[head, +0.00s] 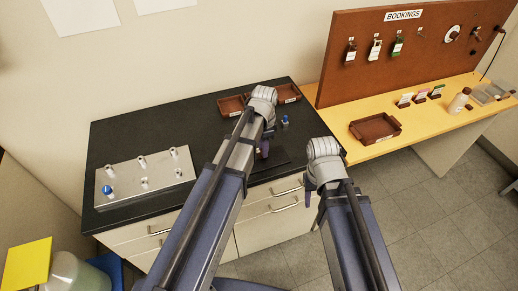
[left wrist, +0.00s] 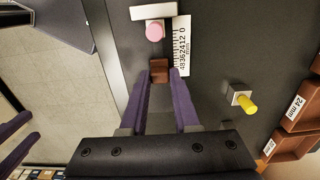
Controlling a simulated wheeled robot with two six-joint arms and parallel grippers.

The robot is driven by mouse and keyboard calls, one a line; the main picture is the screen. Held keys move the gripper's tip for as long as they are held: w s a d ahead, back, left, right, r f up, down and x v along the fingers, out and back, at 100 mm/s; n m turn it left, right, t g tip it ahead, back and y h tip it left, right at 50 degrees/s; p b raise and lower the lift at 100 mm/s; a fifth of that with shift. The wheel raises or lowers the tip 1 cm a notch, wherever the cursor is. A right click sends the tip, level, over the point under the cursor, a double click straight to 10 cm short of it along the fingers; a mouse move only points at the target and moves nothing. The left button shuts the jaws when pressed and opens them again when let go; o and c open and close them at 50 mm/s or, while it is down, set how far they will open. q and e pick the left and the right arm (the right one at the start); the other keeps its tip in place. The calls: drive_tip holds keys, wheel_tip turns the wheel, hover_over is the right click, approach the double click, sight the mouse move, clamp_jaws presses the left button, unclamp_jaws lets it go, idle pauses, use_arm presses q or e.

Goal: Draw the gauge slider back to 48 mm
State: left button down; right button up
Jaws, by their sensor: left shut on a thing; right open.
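In the left wrist view the gauge scale (left wrist: 181,45) is a white strip marked 0 at its top end to 48 near its lower end. The gauge slider (left wrist: 159,70) is a brown block beside the scale, near the 48 end. Its exact reading is too small to tell. My left gripper (left wrist: 160,80) is shut on the slider, one purple finger on each side; it also shows over the black bench in the head view (head: 264,148). A pink round piece (left wrist: 154,32) stands by a white bar at the zero end. My right gripper (head: 309,197) is open at the bench's front edge.
Brown trays (left wrist: 299,105) lie further right. A metal plate with several posts (head: 140,180) is on the bench's left. A yellow shelf (head: 345,135) adjoins on the right.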

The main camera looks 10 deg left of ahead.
use_arm(q)
drive_tip(key=shift+w+d, duration=0.1)
drive_tip(key=c, duration=0.6)
unclamp_jaws()
drive_tip(key=shift+c, duration=0.2)
wheel_tip(320, 180, up, 8)
drive_tip(key=p, duration=0.8)
drive_tip(key=shift+f, duration=0.1)
